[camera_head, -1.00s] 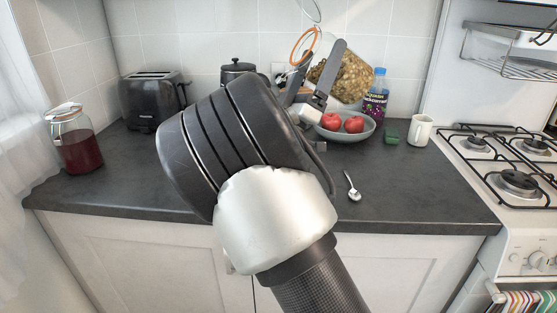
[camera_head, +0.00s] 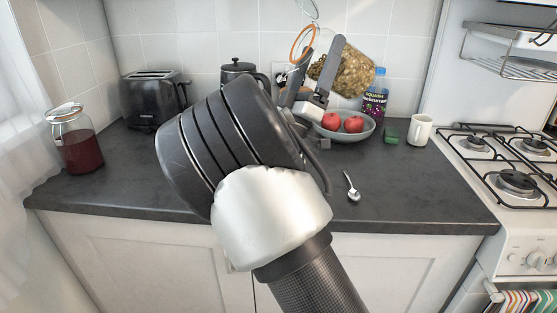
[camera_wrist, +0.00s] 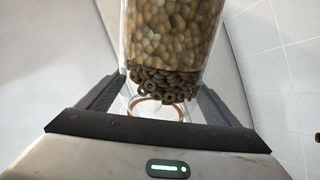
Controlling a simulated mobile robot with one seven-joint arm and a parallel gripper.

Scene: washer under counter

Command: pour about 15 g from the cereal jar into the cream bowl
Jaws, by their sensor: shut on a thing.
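The cereal jar (camera_head: 347,72) is clear glass with ring-shaped cereal inside. It is held up and tilted above the back of the counter, its orange-ringed mouth toward the upper left in the head view. My gripper (camera_head: 322,62) is shut on the jar. In the wrist view the jar (camera_wrist: 172,35) sits between the fingers, with darker cereal rings at its lower end and the orange ring below. No cereal is seen falling. I cannot make out the cream bowl; my arm covers part of the counter.
A grey bowl (camera_head: 347,137) with red apples stands below the jar, beside a purple-labelled bottle (camera_head: 375,97). A green block (camera_head: 389,137), white mug (camera_head: 420,130) and spoon (camera_head: 351,187) are to the right. A kettle (camera_head: 240,70), toaster (camera_head: 154,99) and red-filled jar (camera_head: 76,142) are left.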

